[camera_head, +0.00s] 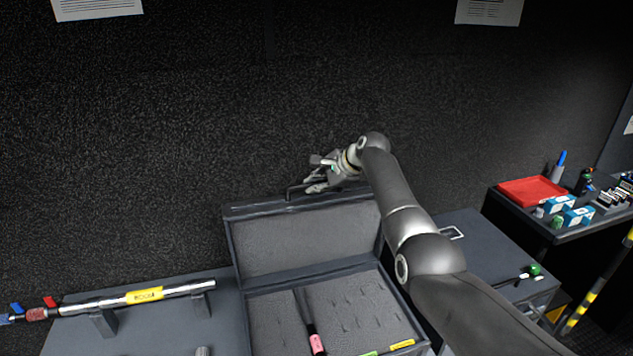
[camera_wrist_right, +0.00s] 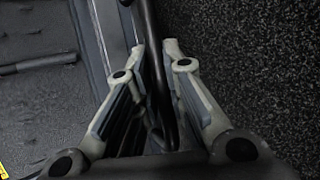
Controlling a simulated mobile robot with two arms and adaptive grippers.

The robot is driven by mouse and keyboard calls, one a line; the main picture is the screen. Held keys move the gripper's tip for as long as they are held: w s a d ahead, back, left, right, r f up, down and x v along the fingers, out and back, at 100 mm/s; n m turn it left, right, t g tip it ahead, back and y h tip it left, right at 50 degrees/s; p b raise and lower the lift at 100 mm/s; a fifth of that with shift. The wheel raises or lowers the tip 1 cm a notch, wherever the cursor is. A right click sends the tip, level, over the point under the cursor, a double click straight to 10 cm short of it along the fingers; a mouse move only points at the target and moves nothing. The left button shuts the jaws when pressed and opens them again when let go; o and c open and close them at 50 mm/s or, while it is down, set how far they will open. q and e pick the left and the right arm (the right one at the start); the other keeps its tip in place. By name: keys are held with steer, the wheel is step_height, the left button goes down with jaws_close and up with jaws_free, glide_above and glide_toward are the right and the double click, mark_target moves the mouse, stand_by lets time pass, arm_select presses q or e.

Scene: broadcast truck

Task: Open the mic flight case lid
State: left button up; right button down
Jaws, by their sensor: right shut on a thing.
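The mic flight case (camera_head: 392,346) stands open on the counter, with grey foam inside. Its lid (camera_head: 305,241) is raised and leans up toward the dark back wall. My right gripper (camera_head: 312,182) is at the lid's top edge, shut on the dark lid handle (camera_head: 292,191). In the right wrist view the handle bar (camera_wrist_right: 158,70) runs between the two fingers (camera_wrist_right: 168,95). A microphone with a pink band (camera_head: 316,343) lies in the foam. My left gripper is not in view.
A boom pole with a yellow label (camera_head: 145,295) rests on stands at the left. A red tray (camera_head: 532,191) and small boxes (camera_head: 578,217) sit on a side counter at the right. A green-topped item (camera_head: 535,269) lies nearer. The back wall is close behind the lid.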

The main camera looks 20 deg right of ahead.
steer(key=shift+s+f, duration=0.2)
steer(key=shift+f, duration=0.2)
steer(key=c, duration=1.6)
jaws_free()
steer(key=shift+o, duration=0.6)
steer(key=shift+w, duration=0.15)
steer(key=shift+r, duration=0.15)
steer(key=shift+r, duration=0.1)
steer(key=shift+s+d+r, duration=0.3)
steer(key=shift+d+r, duration=0.05)
steer(key=shift+r, duration=0.15)
steer(key=v, duration=1)
steer(key=shift+s+r, duration=0.15)
steer(key=shift+s, duration=0.1)
steer(key=shift+d, duration=0.1)
steer(key=shift+c, duration=0.3)
